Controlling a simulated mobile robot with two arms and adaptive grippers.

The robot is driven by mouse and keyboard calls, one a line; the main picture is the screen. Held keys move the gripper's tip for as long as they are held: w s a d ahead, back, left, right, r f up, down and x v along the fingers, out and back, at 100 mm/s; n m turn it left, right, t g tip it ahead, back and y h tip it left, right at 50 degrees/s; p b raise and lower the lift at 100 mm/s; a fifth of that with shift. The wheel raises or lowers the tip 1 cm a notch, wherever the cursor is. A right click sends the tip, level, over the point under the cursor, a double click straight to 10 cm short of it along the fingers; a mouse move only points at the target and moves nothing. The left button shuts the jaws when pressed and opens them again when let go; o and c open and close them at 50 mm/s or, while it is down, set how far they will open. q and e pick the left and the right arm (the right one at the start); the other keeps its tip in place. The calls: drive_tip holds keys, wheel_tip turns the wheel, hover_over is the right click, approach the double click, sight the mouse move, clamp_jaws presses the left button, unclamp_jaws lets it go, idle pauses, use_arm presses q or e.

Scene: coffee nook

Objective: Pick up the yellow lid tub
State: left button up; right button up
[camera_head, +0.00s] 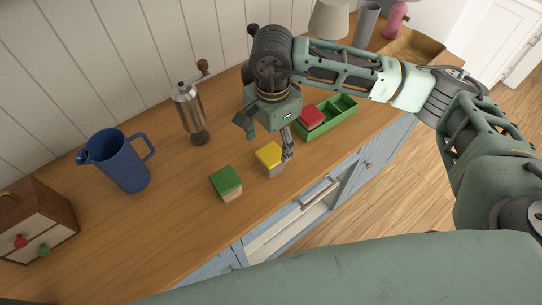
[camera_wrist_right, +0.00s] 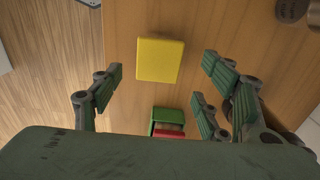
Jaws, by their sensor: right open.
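The yellow lid tub (camera_head: 268,155) stands upright on the wooden counter, with a square yellow lid and a pale body. My right gripper (camera_head: 266,138) is open and empty, pointing down at the tub, with one finger close to its right side in the head view. In the right wrist view the yellow lid (camera_wrist_right: 160,60) lies between the lines of the spread fingers (camera_wrist_right: 160,88), apart from them and toward the upper part of the picture. Whether any finger touches the tub cannot be told. My left gripper is not in view.
A green lid tub (camera_head: 226,182) stands to the left. A green divided tray (camera_head: 345,118) holding a red lid tub (camera_head: 312,117) is behind on the right. A grinder (camera_head: 190,112), a blue jug (camera_head: 118,160) and a small drawer box (camera_head: 38,222) stand further left. The counter's front edge is close.

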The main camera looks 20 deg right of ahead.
sight(271, 153)
drive_tip(key=f+p, duration=0.2)
drive_tip(key=f, duration=0.1)
drive_tip(key=shift+s+a+f, duration=0.15)
drive_tip(key=shift+s+f, duration=0.05)
drive_tip(key=shift+f, duration=0.7)
drive_tip(key=shift+c, duration=0.5)
drive_tip(key=c, duration=1.2)
drive_tip(key=shift+r, duration=0.15)
